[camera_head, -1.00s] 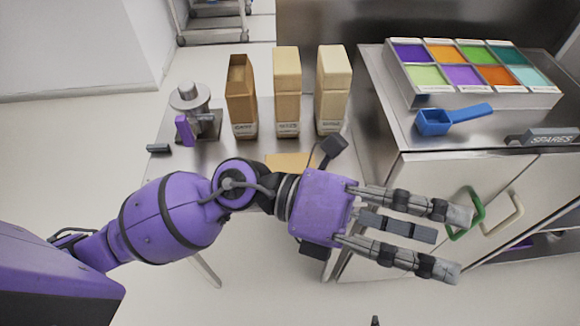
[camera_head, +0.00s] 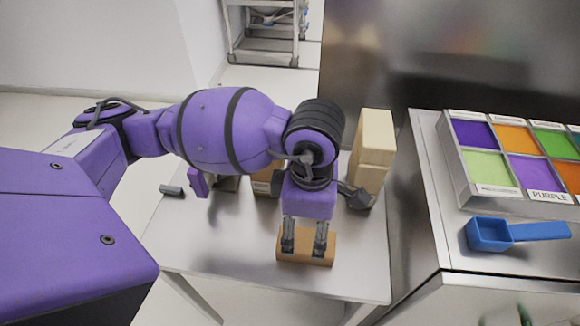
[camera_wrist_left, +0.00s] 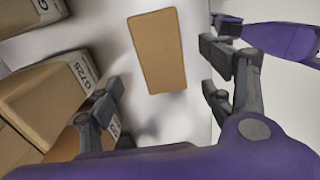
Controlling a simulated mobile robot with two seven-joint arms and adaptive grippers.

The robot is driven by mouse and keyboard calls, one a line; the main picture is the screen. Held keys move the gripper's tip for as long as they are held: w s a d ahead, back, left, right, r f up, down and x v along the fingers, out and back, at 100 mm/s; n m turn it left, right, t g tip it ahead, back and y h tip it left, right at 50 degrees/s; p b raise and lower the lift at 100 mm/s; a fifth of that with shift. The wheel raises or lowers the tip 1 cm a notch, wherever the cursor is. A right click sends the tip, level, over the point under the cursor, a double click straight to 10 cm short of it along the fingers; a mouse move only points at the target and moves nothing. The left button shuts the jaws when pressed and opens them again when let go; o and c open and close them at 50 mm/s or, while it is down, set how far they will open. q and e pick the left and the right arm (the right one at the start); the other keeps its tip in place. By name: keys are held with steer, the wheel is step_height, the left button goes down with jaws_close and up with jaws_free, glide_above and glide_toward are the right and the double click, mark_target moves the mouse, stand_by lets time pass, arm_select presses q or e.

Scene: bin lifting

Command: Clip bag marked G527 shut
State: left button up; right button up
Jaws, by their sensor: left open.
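My left gripper (camera_head: 304,246) points down at the table with its fingers apart. It also shows in the left wrist view (camera_wrist_left: 160,85), with nothing gripped. A flat brown piece (camera_head: 306,260) lies below the fingers; the wrist view shows it as a rectangle (camera_wrist_left: 158,50) between them. The tall right bag (camera_head: 375,150) stands on the table. I cannot read G527 on any bag.
At right, a counter holds a tray of coloured powders (camera_head: 455,180) and a blue scoop (camera_head: 490,235).

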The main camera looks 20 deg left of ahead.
mark_target(307, 241)
arm_select(q)
steer(key=shift+s+r, duration=0.1)
steer(key=shift+s, duration=0.1)
steer(key=shift+f, duration=0.5)
steer(key=shift+w+f, duration=0.1)
steer(key=shift+f, duration=0.7)
steer(key=f, duration=0.4)
steer(key=shift+d+f, duration=0.15)
steer(key=shift+d, duration=0.1)
steer(key=shift+w+f, duration=0.1)
steer(key=shift+f, duration=0.45)
arm_select(e)
steer(key=shift+s+d+f, duration=0.1)
steer(key=shift+s+f, duration=0.05)
steer(key=shift+s, duration=0.3)
steer(key=shift+s+d+f, duration=0.1)
steer(key=shift+s+f, duration=0.05)
steer(key=shift+s, duration=0.3)
arm_select(q)
steer(key=shift+c, duration=0.5)
steer(key=c, duration=1.1)
arm_select(e)
steer(key=shift+w+a+r, duration=0.25)
steer(key=shift+w, duration=0.05)
